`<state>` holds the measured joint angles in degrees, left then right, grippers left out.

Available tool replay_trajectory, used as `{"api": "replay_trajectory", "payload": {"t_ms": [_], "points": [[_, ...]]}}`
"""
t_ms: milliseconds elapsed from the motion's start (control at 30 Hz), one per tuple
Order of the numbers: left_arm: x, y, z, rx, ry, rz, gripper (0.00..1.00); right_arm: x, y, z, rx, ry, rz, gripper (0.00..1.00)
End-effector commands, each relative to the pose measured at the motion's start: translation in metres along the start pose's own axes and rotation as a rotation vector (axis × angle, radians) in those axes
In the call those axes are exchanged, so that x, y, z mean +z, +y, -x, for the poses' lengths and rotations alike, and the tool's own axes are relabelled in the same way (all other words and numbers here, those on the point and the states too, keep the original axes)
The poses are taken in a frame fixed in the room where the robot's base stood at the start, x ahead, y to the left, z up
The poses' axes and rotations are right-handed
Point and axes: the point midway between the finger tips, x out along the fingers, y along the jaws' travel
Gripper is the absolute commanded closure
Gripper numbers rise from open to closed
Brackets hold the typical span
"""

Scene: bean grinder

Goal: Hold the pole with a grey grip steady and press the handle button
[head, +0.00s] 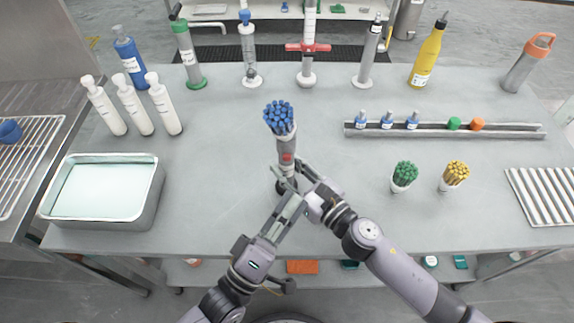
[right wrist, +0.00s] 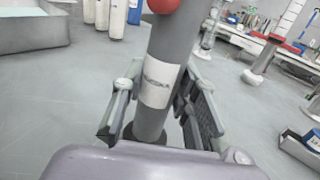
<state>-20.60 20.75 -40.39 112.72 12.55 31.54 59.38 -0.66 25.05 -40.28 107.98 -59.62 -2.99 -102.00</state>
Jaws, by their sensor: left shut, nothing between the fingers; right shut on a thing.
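The grey pole (head: 287,146) stands on the table in the middle of the head view, with a bundle of blue rods (head: 279,117) at its top. A red button (head: 287,158) is on its side. In the right wrist view the grey pole (right wrist: 170,50) carries a white label, and the round red button (right wrist: 163,5) is cut by the top edge. My right gripper (head: 291,174) is shut around the pole below the button. My left gripper (head: 289,189) is shut and empty, close to the pole's lower part and below the button. The arms partly hide the pole's foot.
Green rods (head: 404,174) and yellow rods (head: 455,174) stand in cups to the right. A metal rail (head: 450,130) holds small bottles. A metal tray (head: 103,223) sits at left, with white bottles (head: 133,105) behind it. Several cylinders line the back. Table around the pole is clear.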

Motion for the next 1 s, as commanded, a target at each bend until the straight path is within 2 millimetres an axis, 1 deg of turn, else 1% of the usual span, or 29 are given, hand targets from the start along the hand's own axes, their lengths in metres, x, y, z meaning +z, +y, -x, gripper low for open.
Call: {"api": "replay_trajectory", "payload": {"t_ms": [267,300,633,1000], "points": [[-0.0001,-0.0003,-0.0001,0.000,0.000,0.000,1.00,0.0000,-0.0003,0.0000,-0.001,0.000,0.000,1.00],[-0.0001,-0.0003,-0.0001,0.000,0.000,0.000,1.00,0.0000,-0.0003,0.0000,-0.001,0.000,0.000,0.72],[-0.0002,-0.0003,-0.0001,0.000,0.000,0.000,1.00,0.0000,-0.0002,0.0000,0.000,0.000,0.000,0.50],[-0.0001,-0.0003,-0.0001,0.000,0.000,0.000,1.00,-0.0003,-0.0002,0.0027,-0.001,0.000,-0.001,0.49]]}}
